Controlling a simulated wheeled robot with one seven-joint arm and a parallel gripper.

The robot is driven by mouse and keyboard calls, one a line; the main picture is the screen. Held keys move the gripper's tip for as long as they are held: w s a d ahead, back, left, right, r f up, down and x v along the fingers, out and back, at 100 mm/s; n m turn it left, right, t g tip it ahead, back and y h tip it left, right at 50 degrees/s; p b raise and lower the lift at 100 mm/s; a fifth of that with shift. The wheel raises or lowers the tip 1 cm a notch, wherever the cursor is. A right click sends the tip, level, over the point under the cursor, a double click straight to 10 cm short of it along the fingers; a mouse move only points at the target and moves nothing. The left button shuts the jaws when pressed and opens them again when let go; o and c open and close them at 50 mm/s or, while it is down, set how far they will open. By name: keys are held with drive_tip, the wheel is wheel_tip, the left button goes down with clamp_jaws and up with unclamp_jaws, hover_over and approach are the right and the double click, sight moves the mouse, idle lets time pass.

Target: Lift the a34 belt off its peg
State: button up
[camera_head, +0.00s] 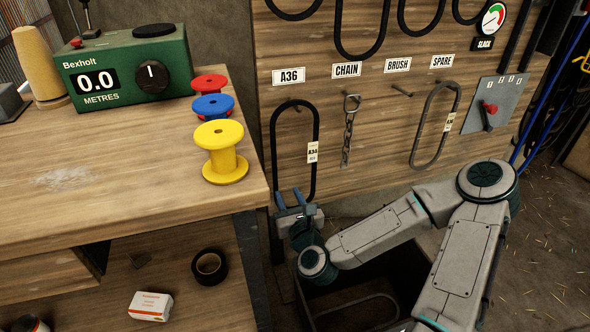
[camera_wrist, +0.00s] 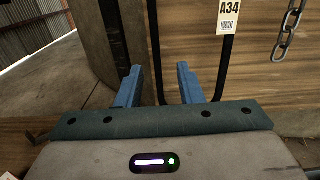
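The a34 belt (camera_head: 316,128) is a black loop with a white A34 tag (camera_head: 312,152). It hangs from a peg on the wooden board, under the A36 label. In the wrist view the belt (camera_wrist: 154,50) shows as two strands, the tag (camera_wrist: 229,14) on the right one. My gripper (camera_head: 293,200) is at the belt's lower end. Its blue fingers (camera_wrist: 158,86) are apart; the left strand appears between them in the wrist view, and the right strand passes outside the right finger. The belt's bottom is hidden by my gripper.
A chain (camera_head: 348,135) hangs right of the belt, then an empty peg (camera_head: 402,91) under BRUSH and a grey belt (camera_head: 455,100) under SPARE. The workbench (camera_head: 120,205) stands close on the left, with spools near its edge. A dark bin (camera_head: 385,275) is below my arm.

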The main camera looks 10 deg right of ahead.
sight(275, 170)
drive_tip(key=shift+a+r+b+x, duration=0.15)
drive_tip(key=shift+b+x, duration=0.8)
drive_tip(key=shift+x, duration=2.45)
drive_tip(key=shift+a+r+b+x, duration=0.15)
drive_tip(key=shift+b+x, duration=0.8)
drive_tip(key=shift+x, duration=2.45)
clamp_jaws()
